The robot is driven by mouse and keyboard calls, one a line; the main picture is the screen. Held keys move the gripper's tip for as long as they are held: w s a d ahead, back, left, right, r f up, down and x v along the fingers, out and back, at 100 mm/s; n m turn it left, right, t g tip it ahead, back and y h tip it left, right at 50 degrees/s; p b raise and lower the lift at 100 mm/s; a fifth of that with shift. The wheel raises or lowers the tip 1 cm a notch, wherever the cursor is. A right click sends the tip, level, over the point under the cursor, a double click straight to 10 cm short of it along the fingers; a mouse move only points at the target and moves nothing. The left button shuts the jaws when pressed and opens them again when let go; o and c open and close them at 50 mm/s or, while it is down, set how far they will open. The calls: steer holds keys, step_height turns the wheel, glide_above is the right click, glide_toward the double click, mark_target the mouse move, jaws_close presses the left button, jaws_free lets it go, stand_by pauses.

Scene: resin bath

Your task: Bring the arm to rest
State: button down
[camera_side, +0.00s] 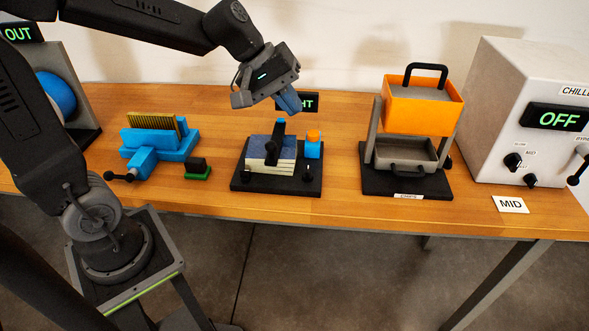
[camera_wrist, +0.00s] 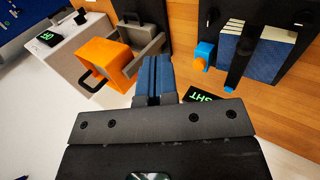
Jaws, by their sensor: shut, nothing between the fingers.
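My gripper (camera_side: 289,103) hangs in the air above the back of the bench, over the black-based fixture with the blue and cream block (camera_side: 270,154). Its blue fingers are together with nothing between them. In the wrist view the shut fingers (camera_wrist: 156,80) point away from the camera, clear of everything around them. In the side view the gripper partly covers a small black display with green letters (camera_side: 303,102); only "HT" shows there.
An orange bin (camera_side: 421,106) with a black handle sits on a stand over a grey tray (camera_side: 405,155). A white chiller box (camera_side: 500,120) reading OFF stands at right. A blue vise-like holder (camera_side: 150,158) is at left. The wooden bench (camera_side: 340,200) has free room along its front.

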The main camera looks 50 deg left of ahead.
steer(key=s+a+m+y, duration=0.1)
steer(key=s+m+y, duration=0.3)
steer(key=s+m, duration=0.5)
steer(key=s, duration=0.7)
steer(key=shift+s+y, duration=0.3)
steer(key=shift+y, duration=0.1)
steer(key=c, duration=1.8)
jaws_free()
steer(key=shift+r, duration=0.1)
